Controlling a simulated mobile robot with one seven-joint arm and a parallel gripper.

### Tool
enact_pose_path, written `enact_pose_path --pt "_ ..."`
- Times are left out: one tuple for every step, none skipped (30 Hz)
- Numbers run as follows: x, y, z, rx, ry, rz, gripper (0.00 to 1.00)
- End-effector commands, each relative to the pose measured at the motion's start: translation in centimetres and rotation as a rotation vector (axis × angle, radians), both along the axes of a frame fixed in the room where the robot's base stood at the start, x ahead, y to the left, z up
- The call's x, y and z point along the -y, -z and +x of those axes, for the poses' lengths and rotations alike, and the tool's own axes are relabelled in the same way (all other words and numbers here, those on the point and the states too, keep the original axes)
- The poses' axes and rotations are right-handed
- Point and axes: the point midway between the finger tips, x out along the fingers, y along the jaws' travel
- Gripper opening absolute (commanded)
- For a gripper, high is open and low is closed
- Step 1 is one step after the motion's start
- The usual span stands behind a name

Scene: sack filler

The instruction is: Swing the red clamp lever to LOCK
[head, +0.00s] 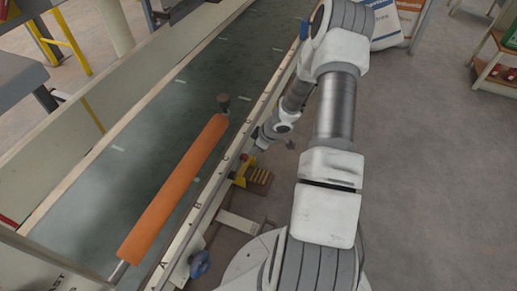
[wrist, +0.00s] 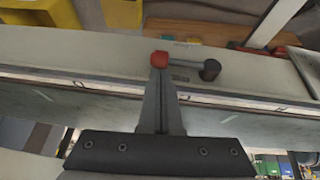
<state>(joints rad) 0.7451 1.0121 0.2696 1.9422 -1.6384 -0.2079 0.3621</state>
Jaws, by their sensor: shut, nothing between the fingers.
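The red clamp lever shows in the wrist view as a red knob (wrist: 160,58) at the end of a short grey bar. The bar runs right to a dark round post (wrist: 209,69) on a pale rail. My gripper (wrist: 160,74) is shut and empty, its fingertips right at the red knob in the picture. I cannot tell whether they touch it. The LOCK marking is not readable. In the head view my arm reaches down to the conveyor's side rail, and I cannot make out the lever there.
An orange roller (head: 175,190) lies across the dark belt (head: 110,150). A yellow bracket (head: 243,172) and a blue knob (head: 200,263) sit along the rail (head: 196,212). Sacks (head: 390,22) stand at the back, and a shelf (head: 495,72) at the far right. The floor at right is clear.

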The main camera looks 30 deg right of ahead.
Motion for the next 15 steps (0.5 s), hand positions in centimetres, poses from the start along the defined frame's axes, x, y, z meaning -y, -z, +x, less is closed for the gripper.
enact_pose_path --pt "-0.2 1.2 0.3 0.001 -0.001 0.002 0.0" --pt "-0.3 1.5 0.5 0.001 0.0 0.002 0.0" --pt "-0.4 2.0 0.7 0.001 0.001 0.001 0.0" --pt "-0.5 2.2 0.8 0.0 0.002 0.001 0.0" --pt "-0.6 2.5 0.9 0.0 0.002 0.001 0.0" --pt "-0.7 2.7 1.1 0.001 0.001 0.001 0.0" --pt "-0.7 2.9 1.2 0.001 0.001 0.001 0.0" --pt "-0.8 3.0 1.2 0.001 0.001 0.001 0.0" --pt "-0.8 3.2 1.3 0.001 0.001 0.001 0.0" --pt "-0.8 3.2 1.4 0.0 0.001 0.0 0.0" --pt "-0.8 3.3 1.4 0.0 0.001 0.0 0.0" --pt "-0.9 3.3 1.4 0.0 0.001 0.0 0.0" --pt "-0.9 3.3 1.5 0.0 0.001 0.0 0.0" --pt "-0.9 3.3 1.5 0.0 0.001 0.0 0.0" --pt "-0.9 3.3 1.5 0.0 0.001 0.0 0.0"
